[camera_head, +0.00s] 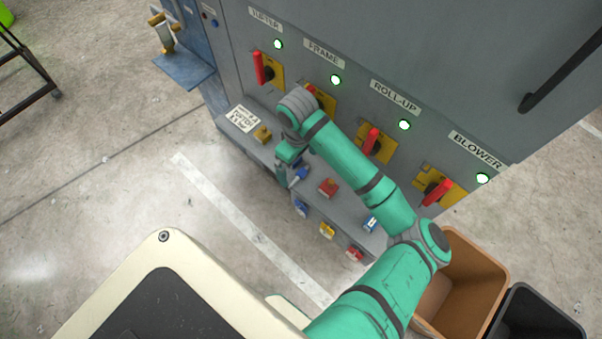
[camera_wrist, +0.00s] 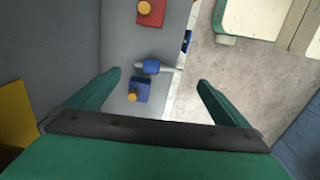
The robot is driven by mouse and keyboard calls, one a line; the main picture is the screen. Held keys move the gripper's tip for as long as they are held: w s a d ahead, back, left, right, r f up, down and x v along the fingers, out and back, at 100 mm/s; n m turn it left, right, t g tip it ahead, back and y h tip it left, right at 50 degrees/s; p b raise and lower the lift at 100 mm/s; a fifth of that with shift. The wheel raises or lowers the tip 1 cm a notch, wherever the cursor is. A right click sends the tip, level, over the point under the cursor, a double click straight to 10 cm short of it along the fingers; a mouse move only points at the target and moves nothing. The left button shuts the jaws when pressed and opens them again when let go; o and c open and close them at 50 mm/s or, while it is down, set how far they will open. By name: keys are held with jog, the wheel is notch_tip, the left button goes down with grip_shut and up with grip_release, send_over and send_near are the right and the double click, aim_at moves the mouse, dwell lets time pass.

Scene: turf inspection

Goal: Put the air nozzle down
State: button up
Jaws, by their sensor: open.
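The air nozzle (camera_wrist: 151,66), a blue body with a pale grey tip pointing right, lies on the grey ledge (camera_wrist: 120,35) of the cabinet in the wrist view. It lies crosswise, its tip close to the ledge's front edge. My gripper (camera_wrist: 158,80) is open, with one finger on each side of the nozzle and a clear gap to both. In the head view my gripper (camera_head: 286,164) hangs over the ledge (camera_head: 228,125), and my arm hides part of that area. I cannot clearly separate the nozzle from the blue parts there.
A blue block with a yellow button (camera_wrist: 139,90) sits close beside the nozzle. A red block (camera_wrist: 150,12) is farther along the ledge. The cabinet carries several red-handled switches (camera_head: 263,70). A brown bin (camera_head: 470,275) and a black bin (camera_head: 535,318) stand at lower right.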

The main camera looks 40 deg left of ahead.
aim_at(299, 175)
jog(key=shift+w+a+f, duration=0.1)
jog(key=shift+f, duration=3.3)
jog(key=c, duration=1.2)
jog(key=shift+r, duration=0.1)
